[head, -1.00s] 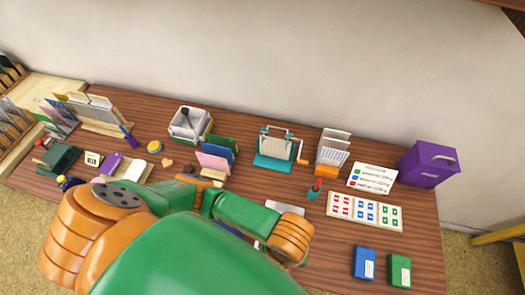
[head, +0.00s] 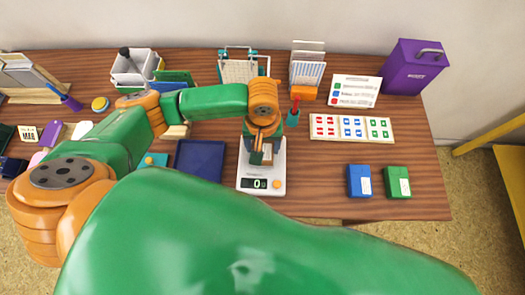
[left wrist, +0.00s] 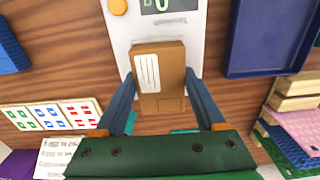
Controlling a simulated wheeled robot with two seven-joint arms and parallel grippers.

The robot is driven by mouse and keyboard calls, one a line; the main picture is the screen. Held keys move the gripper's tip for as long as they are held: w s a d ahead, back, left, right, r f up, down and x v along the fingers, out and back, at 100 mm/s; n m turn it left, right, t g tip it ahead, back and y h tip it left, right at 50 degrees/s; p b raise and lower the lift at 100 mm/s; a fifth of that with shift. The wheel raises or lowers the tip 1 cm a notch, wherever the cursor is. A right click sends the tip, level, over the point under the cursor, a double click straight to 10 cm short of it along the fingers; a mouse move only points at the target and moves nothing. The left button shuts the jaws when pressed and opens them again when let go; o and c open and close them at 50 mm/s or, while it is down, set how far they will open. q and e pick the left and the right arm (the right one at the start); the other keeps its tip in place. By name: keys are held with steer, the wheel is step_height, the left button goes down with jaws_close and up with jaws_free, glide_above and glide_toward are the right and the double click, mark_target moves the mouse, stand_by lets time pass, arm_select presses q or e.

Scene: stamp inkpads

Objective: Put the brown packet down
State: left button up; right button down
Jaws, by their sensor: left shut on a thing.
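My left gripper (head: 260,151) is over the white scale (head: 248,174) in the head view, pointing down. It is shut on the brown packet (left wrist: 171,72), one finger on each side of it in the left wrist view. The packet is a small brown block with a white striped label; the gripper partly hides it in the head view. The scale's display (head: 260,183) reads 0. I cannot tell for sure whether the packet touches the scale. My right gripper is not in view.
A dark blue tray (head: 199,160) lies just left of the scale. A stamped card (head: 351,128) is to the right, with a blue box (head: 360,181) and a green box (head: 397,182) in front of it. A purple bin (head: 411,68) stands at the back right.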

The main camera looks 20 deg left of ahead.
mark_target(262, 147)
arm_select(q)
steer(key=shift+w+p, duration=0.15)
steer(key=shift+p, duration=0.15)
steer(key=o, duration=1.5)
steer(key=shift+o, duration=0.2)
step_height(262, 147, up, 12)
steer(key=p, duration=0.1)
steer(key=shift+p, duration=0.35)
steer(key=shift+r, duration=0.2)
